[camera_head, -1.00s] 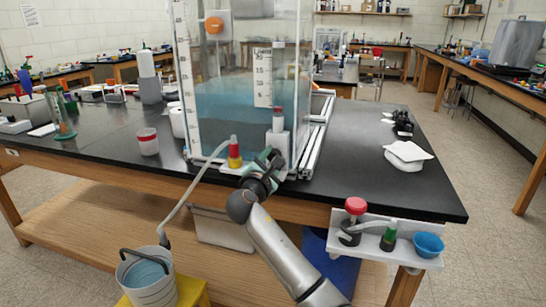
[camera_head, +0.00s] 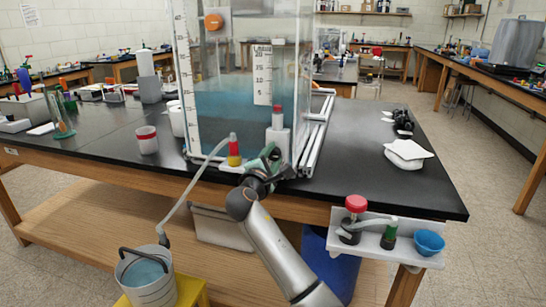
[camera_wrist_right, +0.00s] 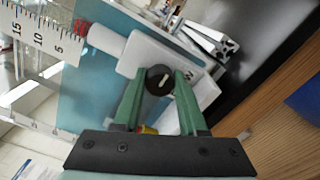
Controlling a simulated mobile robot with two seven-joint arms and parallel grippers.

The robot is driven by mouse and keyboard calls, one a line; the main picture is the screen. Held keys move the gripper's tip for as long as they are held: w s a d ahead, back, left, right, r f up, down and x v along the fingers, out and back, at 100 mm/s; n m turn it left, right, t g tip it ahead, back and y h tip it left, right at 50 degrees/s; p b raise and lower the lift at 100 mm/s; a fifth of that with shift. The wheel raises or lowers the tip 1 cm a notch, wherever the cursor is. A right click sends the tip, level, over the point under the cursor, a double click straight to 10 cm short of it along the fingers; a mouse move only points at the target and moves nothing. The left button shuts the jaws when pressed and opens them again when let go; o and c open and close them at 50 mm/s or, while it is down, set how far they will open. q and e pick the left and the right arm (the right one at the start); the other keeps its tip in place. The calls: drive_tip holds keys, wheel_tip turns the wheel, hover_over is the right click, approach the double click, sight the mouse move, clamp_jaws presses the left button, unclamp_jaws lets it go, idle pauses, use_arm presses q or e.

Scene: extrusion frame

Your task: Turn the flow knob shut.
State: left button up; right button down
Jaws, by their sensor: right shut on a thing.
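The flow knob (camera_wrist_right: 160,80) is a small dark round knob with a pale line across its face, on a white valve block (camera_wrist_right: 148,56). In the right wrist view my right gripper (camera_wrist_right: 160,77) has its two green fingers on either side of the knob, shut on it. In the head view the right gripper (camera_head: 268,163) is at the front right foot of the clear tank (camera_head: 240,95) of blue water, and hides the knob there. My left gripper is out of view.
A red and yellow fitting (camera_head: 234,154) sits just left of the gripper, with a grey hose (camera_head: 190,195) running down to a bucket (camera_head: 147,280). A white shelf (camera_head: 385,240) with a red-topped fitting and blue bowl juts from the bench at right. The bench top right of the tank is mostly clear.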

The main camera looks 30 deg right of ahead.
drive_tip(key=shift+f, duration=0.1)
drive_tip(key=c, duration=0.5)
unclamp_jaws()
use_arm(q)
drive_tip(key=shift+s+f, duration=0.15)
use_arm(e)
drive_tip(key=shift+o, duration=0.3)
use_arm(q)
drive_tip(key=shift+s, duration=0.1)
use_arm(e)
drive_tip(key=shift+s+a, duration=0.1)
drive_tip(key=shift+s+a, duration=0.15)
drive_tip(key=shift+a, duration=0.1)
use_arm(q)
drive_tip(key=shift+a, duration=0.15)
use_arm(e)
drive_tip(key=v, duration=1.1)
drive_tip(key=shift+s+a, duration=0.25)
drive_tip(key=shift+s, duration=0.05)
